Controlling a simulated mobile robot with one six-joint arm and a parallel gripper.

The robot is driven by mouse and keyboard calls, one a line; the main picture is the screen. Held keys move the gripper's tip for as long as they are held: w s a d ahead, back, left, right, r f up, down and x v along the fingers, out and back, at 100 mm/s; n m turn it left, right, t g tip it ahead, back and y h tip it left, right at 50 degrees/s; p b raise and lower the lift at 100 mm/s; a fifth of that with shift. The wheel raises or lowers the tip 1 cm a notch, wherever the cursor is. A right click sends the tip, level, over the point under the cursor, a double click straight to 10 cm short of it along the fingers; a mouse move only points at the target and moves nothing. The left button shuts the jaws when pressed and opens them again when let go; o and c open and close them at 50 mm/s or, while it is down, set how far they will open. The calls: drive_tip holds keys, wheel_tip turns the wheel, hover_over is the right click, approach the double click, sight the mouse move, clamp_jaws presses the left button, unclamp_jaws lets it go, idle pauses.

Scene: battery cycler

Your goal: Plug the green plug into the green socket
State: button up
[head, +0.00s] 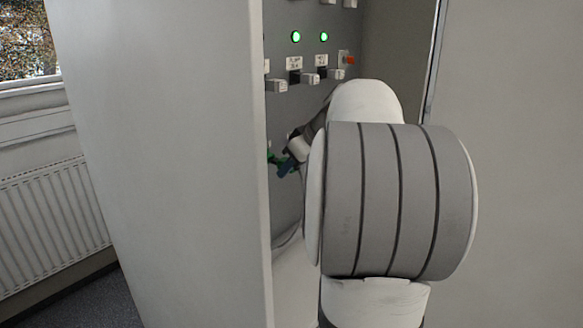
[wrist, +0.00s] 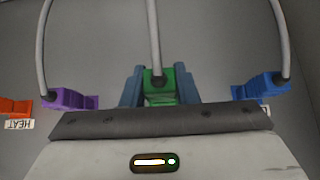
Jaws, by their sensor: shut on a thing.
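In the wrist view, the green plug (wrist: 155,78) sits between the two blue-grey fingers of my gripper (wrist: 160,88), which is shut on it. A grey cable rises from the plug. In the head view, a small green part (head: 273,158) shows beside the blue fingertips of my gripper (head: 287,168), close to the grey cabinet panel. I cannot tell there whether this green is plug or socket. The green socket is not clearly visible, and I cannot tell whether the plug touches it.
A purple plug (wrist: 68,98) is on the left and a blue plug (wrist: 262,87) on the right, both with grey cables. An orange part (wrist: 14,107) is at far left by a HEAT label (wrist: 18,124). The cabinet side wall (head: 165,150) stands left of my arm.

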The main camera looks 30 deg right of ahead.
sight(284, 159)
drive_tip(key=shift+w+a, duration=0.25)
drive_tip(key=shift+w, duration=0.5)
drive_tip(key=shift+w+a, duration=0.25)
drive_tip(key=shift+w, duration=0.45)
idle(1.8)
drive_tip(key=o, duration=0.8)
drive_tip(key=shift+o, duration=0.2)
drive_tip(key=shift+s+r, duration=0.1)
drive_tip(key=v, duration=0.7)
drive_tip(key=shift+s+r+b, duration=0.2)
drive_tip(key=shift+r+b, duration=0.1)
drive_tip(key=shift+b, duration=0.1)
drive_tip(key=shift+d, duration=0.1)
